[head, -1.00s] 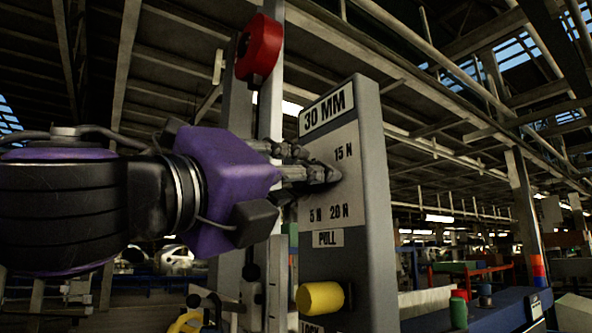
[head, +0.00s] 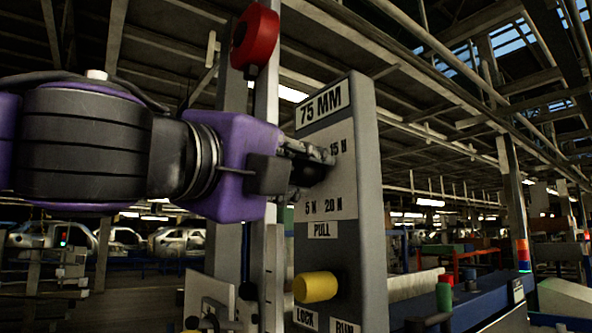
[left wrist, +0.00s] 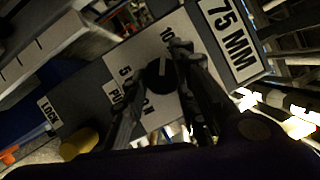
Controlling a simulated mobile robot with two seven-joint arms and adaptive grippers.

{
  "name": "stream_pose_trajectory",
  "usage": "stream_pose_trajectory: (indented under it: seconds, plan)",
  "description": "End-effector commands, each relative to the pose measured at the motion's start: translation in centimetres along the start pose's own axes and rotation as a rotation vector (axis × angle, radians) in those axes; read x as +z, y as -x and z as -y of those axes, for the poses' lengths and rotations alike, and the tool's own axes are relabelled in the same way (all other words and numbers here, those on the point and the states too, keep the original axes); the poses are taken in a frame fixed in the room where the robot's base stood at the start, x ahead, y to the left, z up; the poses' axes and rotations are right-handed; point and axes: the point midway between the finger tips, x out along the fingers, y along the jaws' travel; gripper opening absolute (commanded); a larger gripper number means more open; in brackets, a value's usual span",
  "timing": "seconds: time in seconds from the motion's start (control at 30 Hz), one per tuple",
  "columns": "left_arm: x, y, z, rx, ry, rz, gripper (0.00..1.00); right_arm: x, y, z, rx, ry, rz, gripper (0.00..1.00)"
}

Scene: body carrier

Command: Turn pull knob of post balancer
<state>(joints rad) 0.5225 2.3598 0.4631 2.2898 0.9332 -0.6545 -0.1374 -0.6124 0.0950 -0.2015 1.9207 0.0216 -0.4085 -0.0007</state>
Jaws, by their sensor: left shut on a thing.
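The post balancer (head: 366,190) is a grey upright panel with a white dial face, a "75 MM" sign and a "PULL" label. A dark round pull knob (head: 306,174) sits on the dial among the 5 N, 15 N and 20 N marks, partly hidden by my fingers. In the left wrist view the black knob (left wrist: 160,75) lies between my two fingers, near the 5 and 10 marks. My left gripper (head: 318,162) comes in from the left, shut on the knob. My right gripper is not in view.
A yellow knob (head: 316,287) sticks out below the dial, above the LOCK and RUN labels. A red round part (head: 257,38) hangs on the post above my arm.

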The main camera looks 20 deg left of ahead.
Motion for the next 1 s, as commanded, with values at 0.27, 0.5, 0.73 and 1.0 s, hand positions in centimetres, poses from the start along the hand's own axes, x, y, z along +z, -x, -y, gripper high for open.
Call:
stream_pose_trajectory:
  seconds: [0.27, 0.5, 0.73, 1.0]
  plan:
    - [-0.2, -0.2, -0.9, 0.016, 0.002, -0.006, 0.29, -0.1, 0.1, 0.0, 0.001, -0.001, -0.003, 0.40]
    - [-0.2, -0.1, -0.6, 0.011, 0.001, -0.005, 0.41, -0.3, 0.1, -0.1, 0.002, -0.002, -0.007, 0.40]
    - [-0.1, 0.2, -0.3, 0.005, 0.001, -0.003, 0.41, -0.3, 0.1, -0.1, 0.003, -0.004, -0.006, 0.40]
    - [-0.2, 3.2, -0.2, 0.000, 0.001, -0.007, 0.41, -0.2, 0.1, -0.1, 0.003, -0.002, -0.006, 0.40]
